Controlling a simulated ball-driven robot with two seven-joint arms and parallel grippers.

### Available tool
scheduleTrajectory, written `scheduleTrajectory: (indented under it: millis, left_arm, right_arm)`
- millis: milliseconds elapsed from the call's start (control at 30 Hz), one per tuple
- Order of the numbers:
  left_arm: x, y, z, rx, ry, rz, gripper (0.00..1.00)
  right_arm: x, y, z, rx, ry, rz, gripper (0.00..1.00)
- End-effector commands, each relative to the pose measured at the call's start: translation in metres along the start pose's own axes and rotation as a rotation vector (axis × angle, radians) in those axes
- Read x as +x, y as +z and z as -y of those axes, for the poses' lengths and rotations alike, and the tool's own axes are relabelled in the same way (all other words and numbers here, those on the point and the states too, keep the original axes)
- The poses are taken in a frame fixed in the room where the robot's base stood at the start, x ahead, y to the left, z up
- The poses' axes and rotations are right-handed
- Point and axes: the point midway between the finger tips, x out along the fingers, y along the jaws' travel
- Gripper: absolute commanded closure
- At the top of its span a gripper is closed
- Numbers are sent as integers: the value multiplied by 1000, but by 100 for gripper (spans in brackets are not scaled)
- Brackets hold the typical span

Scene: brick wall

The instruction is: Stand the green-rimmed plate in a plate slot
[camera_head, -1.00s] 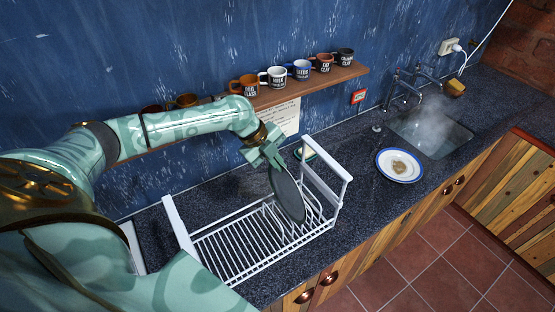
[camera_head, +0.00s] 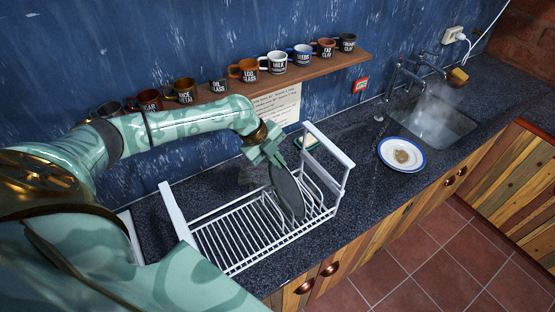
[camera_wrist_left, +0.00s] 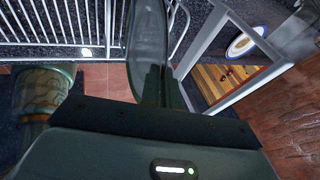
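My left gripper (camera_head: 268,155) is shut on a plate (camera_head: 287,192) by its upper edge. The plate is upright and seen nearly edge-on, with a dark, shaded face; its rim colour is hard to tell. Its lower part is among the wires at the right end of the white dish rack (camera_head: 233,252). I cannot tell whether it rests in a slot. In the left wrist view the plate (camera_wrist_left: 148,40) rises from between my fingers (camera_wrist_left: 160,88), beside the rack wires (camera_wrist_left: 60,45). My right gripper is not in view.
A blue-rimmed plate (camera_head: 418,166) with a brown food remnant lies on the counter near the steaming sink (camera_head: 452,131). A small green item (camera_head: 312,141) lies behind the rack. Several mugs stand on a wall shelf (camera_head: 330,62).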

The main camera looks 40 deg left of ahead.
Motion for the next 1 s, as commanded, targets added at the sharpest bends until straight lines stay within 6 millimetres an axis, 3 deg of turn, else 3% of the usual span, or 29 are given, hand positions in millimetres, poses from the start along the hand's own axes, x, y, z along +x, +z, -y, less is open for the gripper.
scheduleTrajectory:
  millis: [900, 1000]
  left_arm:
    - [20, 6, -8, -1, -2, 0, 100]
    - [20, 6, -8, -1, -2, 0, 75]
  right_arm:
    - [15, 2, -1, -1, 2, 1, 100]
    - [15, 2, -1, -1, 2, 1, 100]
